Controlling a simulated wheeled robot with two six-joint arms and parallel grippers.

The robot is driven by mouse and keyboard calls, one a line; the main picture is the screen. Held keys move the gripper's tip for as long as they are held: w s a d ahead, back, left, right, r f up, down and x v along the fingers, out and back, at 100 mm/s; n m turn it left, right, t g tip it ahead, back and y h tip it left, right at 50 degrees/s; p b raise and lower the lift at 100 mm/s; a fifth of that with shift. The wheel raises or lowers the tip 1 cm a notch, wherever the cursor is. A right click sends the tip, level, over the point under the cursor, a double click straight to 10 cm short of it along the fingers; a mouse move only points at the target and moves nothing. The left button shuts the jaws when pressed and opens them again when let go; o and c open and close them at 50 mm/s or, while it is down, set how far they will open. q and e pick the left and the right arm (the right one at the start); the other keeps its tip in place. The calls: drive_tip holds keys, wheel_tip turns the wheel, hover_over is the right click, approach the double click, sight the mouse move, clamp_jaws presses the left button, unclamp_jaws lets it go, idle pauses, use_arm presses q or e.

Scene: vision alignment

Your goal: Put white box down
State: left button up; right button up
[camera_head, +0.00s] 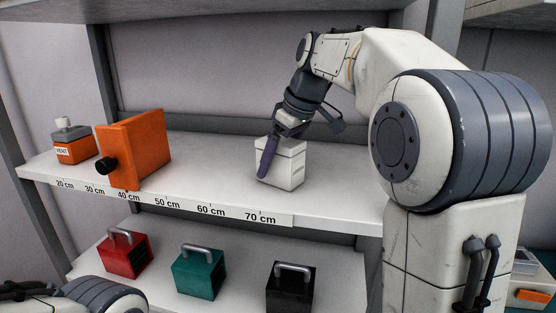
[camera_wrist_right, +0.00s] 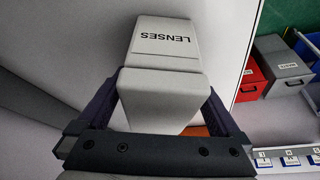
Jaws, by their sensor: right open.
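The white box (camera_head: 290,172) stands upright on the upper shelf, by the 70 cm mark of the scale on the shelf's front edge. In the right wrist view the open fingers of the right gripper (camera_wrist_right: 161,98) lie on either side of the box. Contact with the fingers cannot be told. My left gripper is out of view; only part of that arm shows.
On the upper shelf (camera_head: 215,185), an orange block (camera_head: 140,150) with a black knob stands near 40 cm, and an orange bottle (camera_head: 73,146) farther left. Below are red (camera_head: 124,252), teal (camera_head: 198,272) and black (camera_head: 291,288) handled boxes. The shelf between orange block and white box is clear.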

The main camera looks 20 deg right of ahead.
sight(285, 141)
drive_tip(key=v, duration=0.7)
drive_tip(key=shift+s+d+r+p, duration=0.1)
drive_tip(key=shift+s+r+p, duration=0.05)
drive_tip(key=shift+p, duration=0.25)
